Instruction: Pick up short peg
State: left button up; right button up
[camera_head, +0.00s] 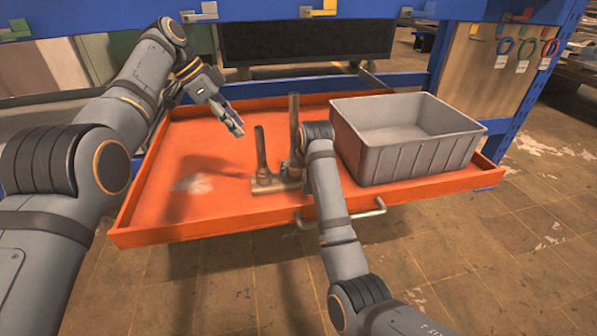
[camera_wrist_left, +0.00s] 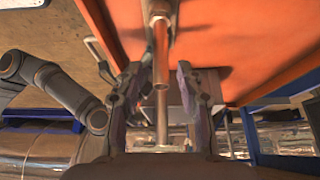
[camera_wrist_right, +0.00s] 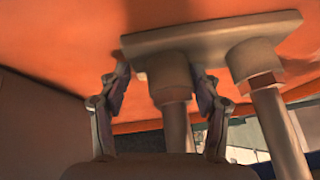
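The short peg (camera_head: 261,149) stands upright in a socket of the metal base (camera_head: 270,189), left of the tall peg (camera_head: 294,122). My left gripper (camera_head: 236,127) is up and to the left of the short peg, open and empty. In the left wrist view the short peg (camera_wrist_left: 160,55) lines up with the gap between its fingers (camera_wrist_left: 155,85), with the tall peg behind. My right gripper (camera_wrist_right: 160,92) is low by the base, open around one peg (camera_wrist_right: 174,120), apparently the tall one, with gaps at both sides.
The base stands on an orange tray (camera_head: 160,200) with raised rims. A grey bin (camera_head: 415,160) sits on the tray's right side, close to my right arm. The tray's left part is bare. A blue frame (camera_head: 455,70) borders the tray at the back.

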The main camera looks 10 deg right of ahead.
jog(key=c, duration=0.6)
pick_arm(q)
jog(key=shift+o, duration=1.2)
jog(key=w+f+n+t+h, duration=0.25)
jog(key=w+f+n, duration=0.2)
jog(key=n, duration=0.45)
pick_arm(e)
jog(key=shift+c, duration=0.2)
pick_arm(q)
jog(key=n+t+h, duration=0.7)
jog(key=n, duration=2.6)
send_near(257, 144)
jog(key=shift+x, duration=5.65)
